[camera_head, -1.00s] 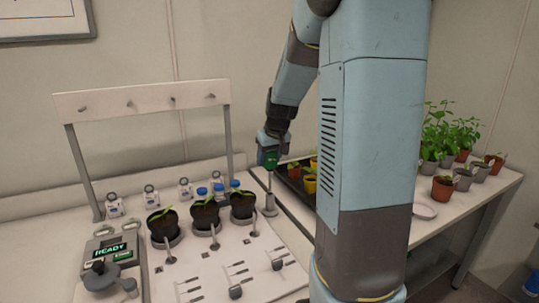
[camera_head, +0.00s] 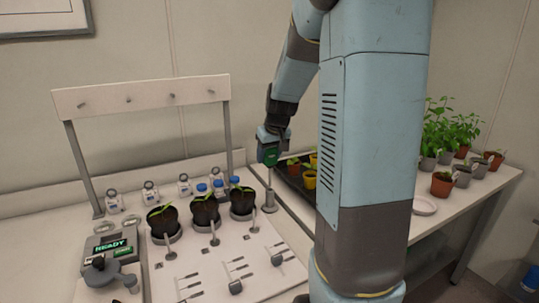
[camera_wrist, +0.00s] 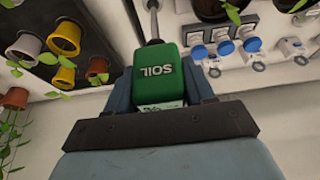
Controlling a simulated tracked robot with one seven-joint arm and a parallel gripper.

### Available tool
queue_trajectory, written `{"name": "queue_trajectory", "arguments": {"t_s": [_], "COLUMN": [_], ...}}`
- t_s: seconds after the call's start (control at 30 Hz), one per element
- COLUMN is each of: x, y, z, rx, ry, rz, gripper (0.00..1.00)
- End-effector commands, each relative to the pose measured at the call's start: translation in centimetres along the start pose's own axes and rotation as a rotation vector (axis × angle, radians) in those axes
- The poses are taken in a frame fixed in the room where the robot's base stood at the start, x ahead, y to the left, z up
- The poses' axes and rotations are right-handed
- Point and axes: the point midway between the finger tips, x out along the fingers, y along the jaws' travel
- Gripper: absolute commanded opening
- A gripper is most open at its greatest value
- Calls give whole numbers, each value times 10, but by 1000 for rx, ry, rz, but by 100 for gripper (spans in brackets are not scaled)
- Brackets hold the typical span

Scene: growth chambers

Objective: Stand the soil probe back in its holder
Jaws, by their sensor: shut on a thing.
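The soil probe has a green handle marked SOIL (camera_wrist: 172,75), and its thin metal shaft (camera_wrist: 153,27) runs away from my gripper. In the head view my gripper (camera_head: 269,147) is shut on the green handle (camera_head: 270,157) at the bench's right side. The shaft points down, close to upright, at the small grey round holder (camera_head: 270,204). The shaft's lower end meets the holder in the picture; how deep it sits inside cannot be told. In the wrist view the jaws (camera_wrist: 160,88) flank the handle on both sides.
Potted seedlings (camera_head: 206,211) and blue-capped bottles (camera_head: 218,184) stand left of the holder. A dark tray (camera_head: 291,178) with small pots lies close to its right. A rack frame (camera_head: 140,94) rises behind. A device reading READY (camera_head: 112,247) sits front left.

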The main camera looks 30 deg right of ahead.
Motion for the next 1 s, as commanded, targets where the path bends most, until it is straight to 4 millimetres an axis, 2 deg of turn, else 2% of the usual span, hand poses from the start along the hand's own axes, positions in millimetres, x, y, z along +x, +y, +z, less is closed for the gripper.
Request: {"name": "queue_trajectory", "arguments": {"t_s": [0.5, 1.0], "x": [0, 11], "y": [0, -1], "z": [0, 4], "rx": [-1, -1], "ry": [0, 1], "rz": [0, 0], "gripper": [15, 15]}}
